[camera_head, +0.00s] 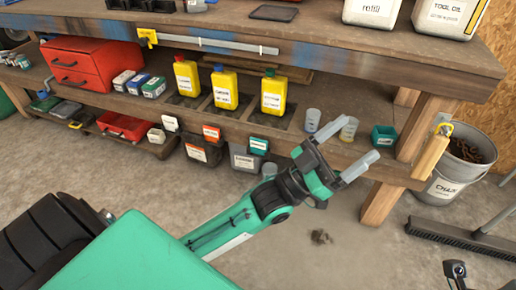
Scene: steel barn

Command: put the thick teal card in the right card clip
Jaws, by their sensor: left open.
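A teal card (258,146) with a white face sits at the shelf's front edge, the rightmost in a row with an orange card (211,133) and a white card (170,123). The clips behind these cards are too small to make out, and I cannot tell how thick each card is. My left gripper (357,140) is open, with nothing seen between its two grey fingers. It hangs in front of the shelf, to the right of the teal card and apart from it.
Several yellow jugs (226,90), clear cups (348,129) and a teal box (383,136) stand on the shelf. A grey bin (244,160) is below the teal card. A wooden leg (381,204) and a bucket (455,165) are at right.

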